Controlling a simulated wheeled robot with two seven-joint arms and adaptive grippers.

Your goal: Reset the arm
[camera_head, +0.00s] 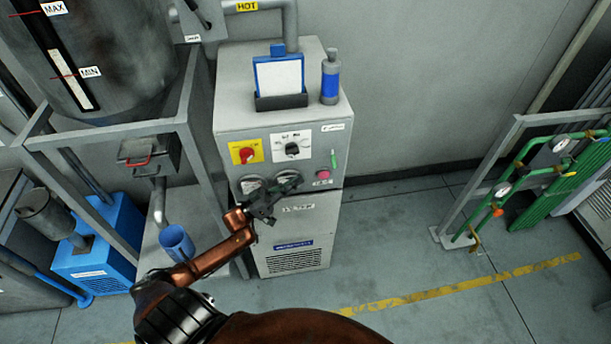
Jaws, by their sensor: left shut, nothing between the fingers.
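My left arm (215,260) is copper and black and reaches up from the bottom of the head view. My left gripper (278,194) is dark and shut, with nothing between its fingers. It is in front of the grey control cabinet (318,225), over the lower part of its panel. My right gripper is not in view.
The panel has a red knob on a yellow plate (247,154) and a black selector (292,149). A blue clipboard (279,76) and blue bottle (330,78) stand on top. A tank frame (110,132) stands left, a green pipe rack (540,175) right. Floor between is clear.

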